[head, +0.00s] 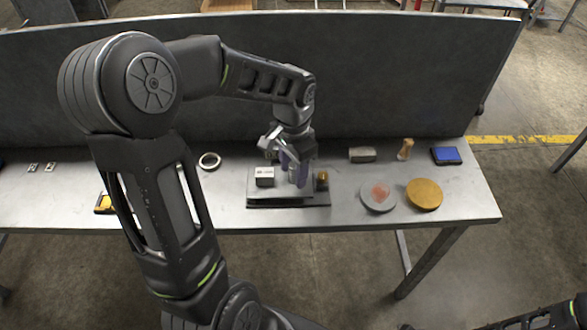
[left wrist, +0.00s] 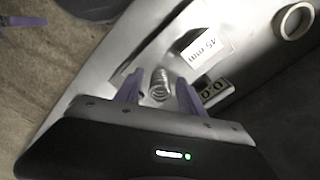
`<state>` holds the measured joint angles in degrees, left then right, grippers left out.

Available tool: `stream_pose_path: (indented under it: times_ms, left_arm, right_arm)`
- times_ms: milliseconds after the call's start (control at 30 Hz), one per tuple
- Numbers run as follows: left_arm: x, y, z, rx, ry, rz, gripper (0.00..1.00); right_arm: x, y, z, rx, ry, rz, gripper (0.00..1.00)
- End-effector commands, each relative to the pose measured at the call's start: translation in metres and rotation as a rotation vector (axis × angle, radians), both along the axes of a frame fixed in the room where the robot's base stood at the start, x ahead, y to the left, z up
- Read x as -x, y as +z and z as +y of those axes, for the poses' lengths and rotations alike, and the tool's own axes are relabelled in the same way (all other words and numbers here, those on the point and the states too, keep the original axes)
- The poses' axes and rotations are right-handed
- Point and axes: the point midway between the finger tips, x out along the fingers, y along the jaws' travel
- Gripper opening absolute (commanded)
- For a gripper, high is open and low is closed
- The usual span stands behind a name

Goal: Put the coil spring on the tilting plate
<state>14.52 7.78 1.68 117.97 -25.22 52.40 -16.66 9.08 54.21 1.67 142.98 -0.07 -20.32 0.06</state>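The coil spring (left wrist: 160,83) shows in the left wrist view as a small silvery coil between my left gripper's two purple fingers. My left gripper (left wrist: 158,92) is open around it, with a visible gap on both sides. In the head view my left gripper (head: 295,180) points down over the grey tilting plate (head: 285,201), and the spring is hidden there. My right gripper is not in view.
A metal ring (head: 210,161) lies left of the plate. To the right are a grey round disc (head: 379,196), a golden disc (head: 424,194), a grey block (head: 362,155), a wooden piece (head: 405,149) and a blue box (head: 446,155). A dark panel (head: 400,80) stands along the table's back.

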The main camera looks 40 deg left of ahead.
Motion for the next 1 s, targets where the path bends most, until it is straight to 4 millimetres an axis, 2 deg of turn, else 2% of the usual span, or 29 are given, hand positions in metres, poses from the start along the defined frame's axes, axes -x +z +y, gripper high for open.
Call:
stream_pose_path:
  times_ms: [267, 467, 900, 1000]
  left_arm:
    - [0.0, 0.001, 0.0, 0.0, 0.0, 0.0, 0.48]
    - [-0.001, 0.016, 0.0, -0.001, 0.001, -0.003, 0.48]
    - [-0.001, 0.101, 0.0, -0.001, 0.0, -0.004, 0.48]
    - [-0.001, 0.114, 0.0, -0.001, 0.0, -0.003, 0.48]
  right_arm:
    - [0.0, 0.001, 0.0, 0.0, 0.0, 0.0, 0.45]
    - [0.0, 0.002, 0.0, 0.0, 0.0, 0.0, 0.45]
    - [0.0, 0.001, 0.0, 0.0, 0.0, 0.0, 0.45]
    - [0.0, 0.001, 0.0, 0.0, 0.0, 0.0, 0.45]
